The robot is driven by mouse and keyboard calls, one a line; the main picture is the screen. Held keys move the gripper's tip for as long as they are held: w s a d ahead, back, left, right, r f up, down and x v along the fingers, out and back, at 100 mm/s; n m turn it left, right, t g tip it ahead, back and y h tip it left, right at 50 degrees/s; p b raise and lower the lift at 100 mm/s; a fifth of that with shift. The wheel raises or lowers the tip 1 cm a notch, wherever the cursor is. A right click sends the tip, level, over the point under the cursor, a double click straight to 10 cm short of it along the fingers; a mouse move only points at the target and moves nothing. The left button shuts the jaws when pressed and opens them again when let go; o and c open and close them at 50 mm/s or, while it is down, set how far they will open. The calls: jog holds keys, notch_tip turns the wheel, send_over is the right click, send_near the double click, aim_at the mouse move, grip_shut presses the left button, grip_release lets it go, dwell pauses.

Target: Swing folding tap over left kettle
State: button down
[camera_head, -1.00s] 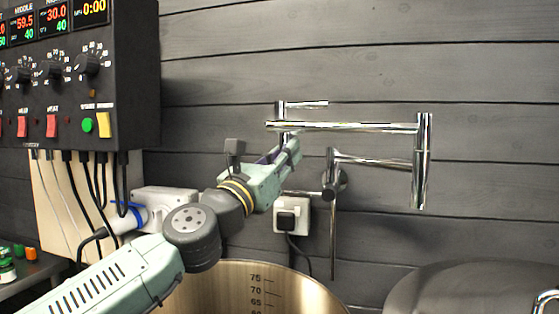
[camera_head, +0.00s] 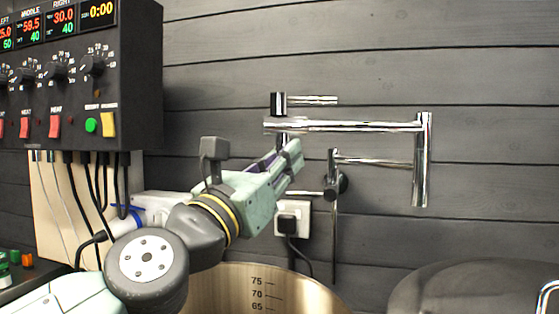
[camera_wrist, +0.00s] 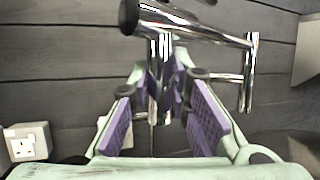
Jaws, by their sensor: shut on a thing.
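The chrome folding tap (camera_head: 350,126) is fixed to the wall by a round mount at right of centre. Its lower arm runs right to a vertical joint, and its upper arm folds back left to the free end with a short lever. My gripper (camera_head: 291,158) is at that free end, reaching from the lower left. In the wrist view, the purple-padded fingers (camera_wrist: 163,100) are shut on the tap's vertical end tube. The free end is above the back of an open steel kettle (camera_head: 240,290) with a volume scale. I cannot tell whether this is the left kettle.
A dark control box (camera_head: 130,70) with cables below hangs at the left. A lidded steel vessel (camera_head: 450,290) stands at the lower right. A white wall socket (camera_head: 290,222) with a plug is behind the gripper. The wall above the tap is clear.

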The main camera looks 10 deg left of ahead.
jog(key=shift+d, duration=0.1)
jog(key=c, duration=1.7)
grip_release()
jog(key=shift+d, duration=0.1)
jog(key=shift+o, duration=1.1)
jog(key=shift+w, duration=0.1)
